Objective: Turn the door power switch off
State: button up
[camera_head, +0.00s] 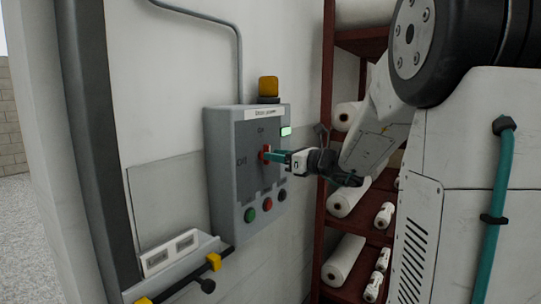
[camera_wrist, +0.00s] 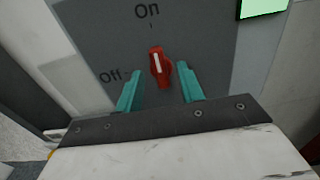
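The door power switch is a red rotary knob (camera_wrist: 157,64) with a white line on a grey panel. In the wrist view its line points nearly straight up toward the "On" label (camera_wrist: 147,11). The "Off" label (camera_wrist: 111,75) is to its left. My gripper (camera_wrist: 160,72) is open, with one teal finger on each side of the knob. Gaps show between fingers and knob. In the head view my gripper (camera_head: 276,156) reaches the knob (camera_head: 265,153) from the right, hiding part of it.
The control box (camera_head: 222,165) hangs on a white wall, with a lit green display (camera_head: 286,131), a yellow lamp (camera_head: 268,86) above and green (camera_head: 250,215), red (camera_head: 267,204) and black (camera_head: 282,195) buttons below. A red shelf (camera_head: 325,190) with white rolls stands close on the right.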

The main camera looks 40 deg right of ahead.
jog(key=shift+x, duration=1.1)
jog(key=shift+c, duration=0.4)
jog(key=c, duration=0.6)
